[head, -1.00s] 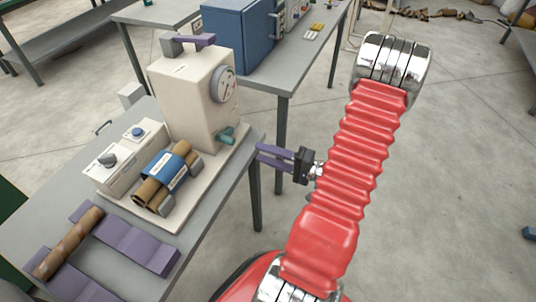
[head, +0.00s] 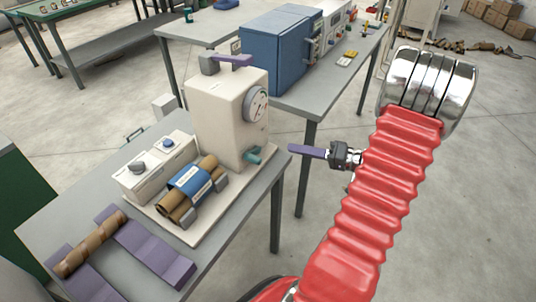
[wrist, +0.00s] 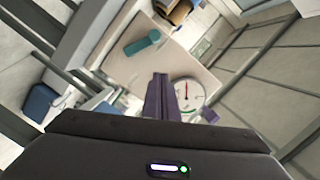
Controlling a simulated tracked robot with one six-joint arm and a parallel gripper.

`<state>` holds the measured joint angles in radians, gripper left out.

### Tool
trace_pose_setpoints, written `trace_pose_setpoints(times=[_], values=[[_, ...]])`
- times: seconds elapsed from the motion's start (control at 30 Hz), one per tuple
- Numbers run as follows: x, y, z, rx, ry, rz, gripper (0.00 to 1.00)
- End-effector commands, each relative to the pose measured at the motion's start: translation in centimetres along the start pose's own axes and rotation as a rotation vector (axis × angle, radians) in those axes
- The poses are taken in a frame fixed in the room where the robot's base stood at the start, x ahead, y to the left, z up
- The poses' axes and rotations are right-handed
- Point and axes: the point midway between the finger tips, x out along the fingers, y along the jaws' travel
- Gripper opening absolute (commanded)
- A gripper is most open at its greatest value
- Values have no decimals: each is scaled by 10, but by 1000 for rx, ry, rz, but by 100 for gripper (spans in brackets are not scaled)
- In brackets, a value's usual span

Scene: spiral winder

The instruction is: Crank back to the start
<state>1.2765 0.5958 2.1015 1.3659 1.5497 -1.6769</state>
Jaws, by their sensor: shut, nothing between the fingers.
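The spiral winder is a cream box (head: 216,118) on a cream base plate at the table's back right corner. A round dial (head: 257,104) is on its right face and also shows in the wrist view (wrist: 187,93). My gripper (head: 291,149) has purple fingers, pressed together and empty, in free air right of the winder. In the wrist view the fingers (wrist: 161,78) point toward the winder, apart from it.
Brown tubes with a blue wrap (head: 190,184) lie in front of the box beside a switch unit (head: 155,168). Purple cradles (head: 150,245) hold a brown tube (head: 90,243). A blue cabinet (head: 270,52) stands on the bench behind. Open floor lies right of the table.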

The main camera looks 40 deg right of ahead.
Motion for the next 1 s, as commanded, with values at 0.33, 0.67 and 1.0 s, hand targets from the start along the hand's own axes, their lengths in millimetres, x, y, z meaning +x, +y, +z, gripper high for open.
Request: trace_pose_setpoints(times=[0.33, 0.67, 1.0], values=[[-5, 1, -16, -204, -63, 30, 0], [-2, 2, -15, -201, -63, 29, 0], [36, 2, -12, -199, -65, 26, 0]])
